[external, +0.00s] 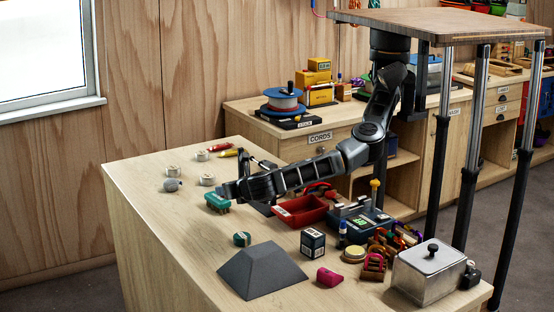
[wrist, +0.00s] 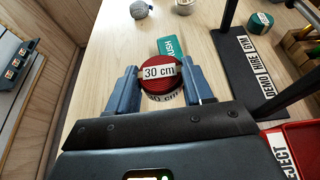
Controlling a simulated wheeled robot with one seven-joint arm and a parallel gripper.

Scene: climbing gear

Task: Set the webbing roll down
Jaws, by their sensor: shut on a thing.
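In the wrist view a red webbing roll (wrist: 161,88) with a white "30 cm" label sits between the two blue-grey fingers of my gripper (wrist: 160,84). The fingers are shut on its sides. In the external view my gripper (external: 228,190) is low over the left part of the wooden bench (external: 150,205). The roll is not clear there, hidden by the gripper. I cannot tell whether the roll touches the bench top.
A red "REJECT" tray (external: 300,212) is right of my gripper. A dark labelled stand with a post (wrist: 250,68) is near it. Pale rings (external: 207,179) and a grey item (external: 172,185) lie left. A grey pyramid (external: 262,270) stands in front. The front-left bench is clear.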

